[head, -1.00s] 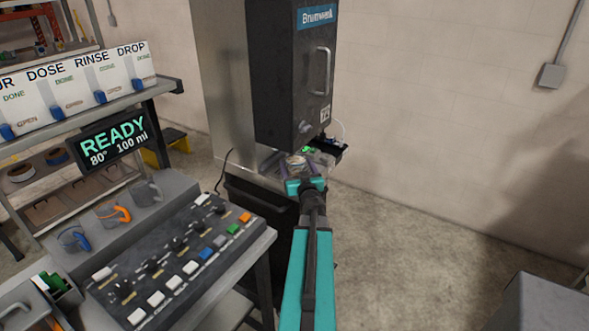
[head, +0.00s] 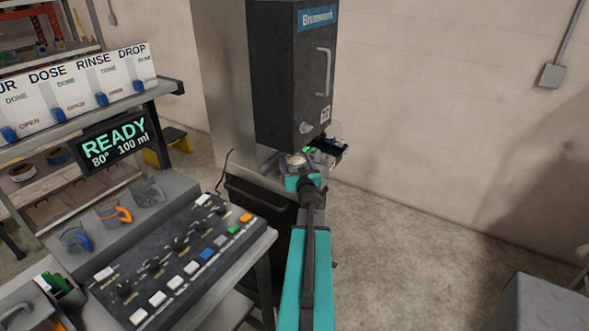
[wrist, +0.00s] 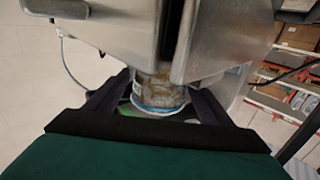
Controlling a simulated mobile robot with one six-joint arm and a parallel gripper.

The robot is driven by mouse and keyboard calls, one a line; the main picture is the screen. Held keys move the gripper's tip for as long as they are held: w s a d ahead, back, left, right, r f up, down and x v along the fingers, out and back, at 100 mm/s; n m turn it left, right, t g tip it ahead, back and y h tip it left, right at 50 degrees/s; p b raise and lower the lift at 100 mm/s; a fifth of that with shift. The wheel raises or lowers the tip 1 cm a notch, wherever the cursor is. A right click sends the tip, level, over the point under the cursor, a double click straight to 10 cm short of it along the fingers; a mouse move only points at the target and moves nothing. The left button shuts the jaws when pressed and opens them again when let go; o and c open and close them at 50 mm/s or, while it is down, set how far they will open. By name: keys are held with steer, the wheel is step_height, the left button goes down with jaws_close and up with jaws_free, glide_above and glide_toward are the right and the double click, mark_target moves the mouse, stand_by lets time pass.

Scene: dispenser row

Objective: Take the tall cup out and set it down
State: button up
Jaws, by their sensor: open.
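The tall cup (wrist: 158,90) looks clear with brownish contents or stains and a pale blue band at its near end. In the wrist view it stands between the two dark fingers of my gripper (wrist: 157,102), just beneath the grey metal housing, which hides part of it. My gripper is open, with a finger on each side of the cup; I cannot tell whether either touches it. In the head view my gripper (head: 296,165) is under the dark dispenser (head: 287,85), and the cup (head: 297,159) shows only as a small, partly hidden shape there.
A screen (head: 114,139) reads READY, 80°, 100 ml. A small dark shelf with bits on it (head: 328,150) sits right of my gripper.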

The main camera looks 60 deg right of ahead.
mark_target(294, 158)
steer(key=shift+p+x, duration=0.45)
steer(key=shift+x, duration=1.25)
steer(key=shift+f, duration=0.1)
steer(key=c, duration=1.4)
